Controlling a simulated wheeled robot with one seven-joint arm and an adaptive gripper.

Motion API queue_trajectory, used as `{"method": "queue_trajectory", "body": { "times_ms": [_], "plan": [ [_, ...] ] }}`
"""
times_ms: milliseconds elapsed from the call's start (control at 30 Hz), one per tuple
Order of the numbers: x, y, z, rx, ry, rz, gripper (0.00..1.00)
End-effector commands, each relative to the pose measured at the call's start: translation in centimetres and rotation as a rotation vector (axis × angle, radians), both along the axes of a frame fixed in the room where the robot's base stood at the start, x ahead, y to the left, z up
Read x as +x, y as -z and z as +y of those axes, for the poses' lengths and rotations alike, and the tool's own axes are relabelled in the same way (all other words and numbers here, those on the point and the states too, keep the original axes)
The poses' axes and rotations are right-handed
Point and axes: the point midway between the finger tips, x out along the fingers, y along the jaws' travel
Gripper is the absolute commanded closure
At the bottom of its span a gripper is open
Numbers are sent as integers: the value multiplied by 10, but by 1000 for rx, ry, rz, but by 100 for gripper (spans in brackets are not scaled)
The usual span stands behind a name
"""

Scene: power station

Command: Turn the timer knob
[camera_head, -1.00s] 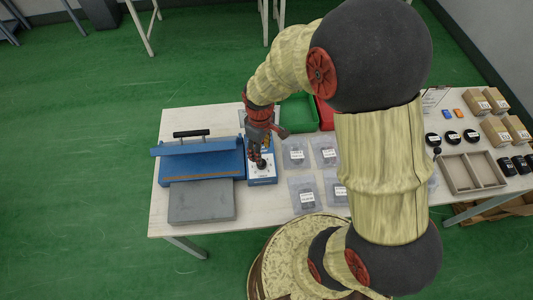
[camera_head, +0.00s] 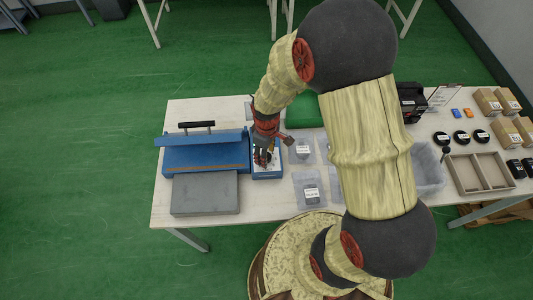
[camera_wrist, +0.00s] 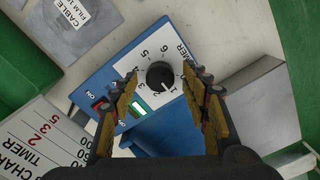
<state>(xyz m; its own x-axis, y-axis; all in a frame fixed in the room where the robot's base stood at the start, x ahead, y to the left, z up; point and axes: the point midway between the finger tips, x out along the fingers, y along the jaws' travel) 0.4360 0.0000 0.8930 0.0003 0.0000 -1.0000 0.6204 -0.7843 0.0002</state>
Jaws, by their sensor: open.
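The timer knob (camera_wrist: 160,75) is a round black dial with a white pointer line, on the white face of a blue timer box (camera_wrist: 98,78). Numbers ring it, and the pointer is near the 1. My gripper (camera_wrist: 164,92) is open, with one finger on each side of the knob in the wrist view. I cannot tell whether the fingers touch it. In the head view my gripper (camera_head: 262,160) is over the blue timer box (camera_head: 267,174), and the knob is hidden there.
A blue sealer-like device with a black handle (camera_head: 197,125) and grey plate (camera_head: 205,193) stands close left of the box. Labelled bags (camera_head: 303,150) lie to its right. A green tray (camera_head: 303,111) is behind. A sign (camera_wrist: 45,145) shows in the wrist view.

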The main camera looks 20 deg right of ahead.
Motion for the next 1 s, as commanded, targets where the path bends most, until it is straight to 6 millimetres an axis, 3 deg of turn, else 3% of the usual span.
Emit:
{"method": "queue_trajectory", "body": {
  "times_ms": [100, 867, 1000],
  "plan": [
    [0, 0, 0, 0, 0, 0, 54],
    [0, 0, 0, 0, 0, 0, 97],
    [0, 0, 0, 0, 4, 0, 97]
  ]
}}
